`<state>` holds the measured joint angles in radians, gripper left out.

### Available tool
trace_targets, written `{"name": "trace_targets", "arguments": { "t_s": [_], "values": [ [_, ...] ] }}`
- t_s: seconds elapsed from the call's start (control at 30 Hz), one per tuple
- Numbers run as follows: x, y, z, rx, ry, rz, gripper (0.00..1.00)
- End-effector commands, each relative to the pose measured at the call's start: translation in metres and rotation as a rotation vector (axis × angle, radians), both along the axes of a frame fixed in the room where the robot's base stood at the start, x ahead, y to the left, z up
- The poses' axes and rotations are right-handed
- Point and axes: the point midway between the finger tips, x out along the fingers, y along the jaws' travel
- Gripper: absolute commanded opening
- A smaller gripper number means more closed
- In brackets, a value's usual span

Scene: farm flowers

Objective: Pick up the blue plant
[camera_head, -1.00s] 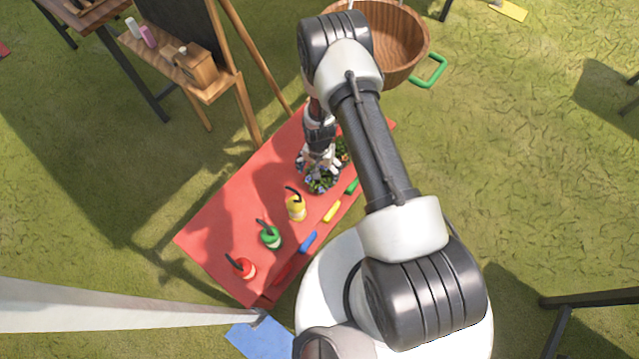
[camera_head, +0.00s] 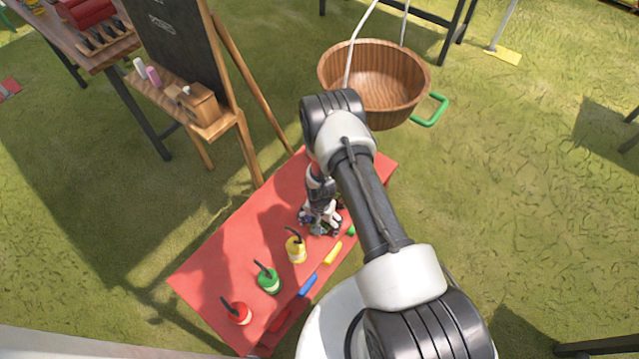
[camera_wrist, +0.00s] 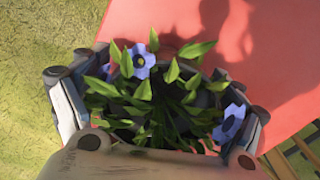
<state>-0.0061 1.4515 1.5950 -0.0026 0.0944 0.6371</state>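The blue plant (camera_wrist: 140,62) has blue-violet flowers and green leaves in a dark pot. It fills the middle of the wrist view. In the head view it is mostly hidden under my gripper (camera_head: 320,222), at the right part of the red table (camera_head: 235,235). My gripper (camera_wrist: 155,115) is low over the plant, with its fingers spread on both sides of the pot and leaves. I cannot tell whether the fingers touch the pot.
Yellow (camera_head: 333,252) and blue (camera_head: 308,285) sticks lie along the near edge. A wooden basket (camera_head: 375,80) is beyond the table; an easel (camera_head: 185,60) stands at left.

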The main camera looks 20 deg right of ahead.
Motion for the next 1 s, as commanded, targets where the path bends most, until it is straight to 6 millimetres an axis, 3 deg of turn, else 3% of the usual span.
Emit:
{"name": "trace_targets", "arguments": {
  "t_s": [0.73, 1.0],
  "values": [
    [-0.0003, 0.0000, -0.0009, 0.001, 0.001, 0.000, 0.36],
    [0.0003, -0.0001, 0.0007, 0.000, 0.000, 0.000, 0.34]
  ]
}}
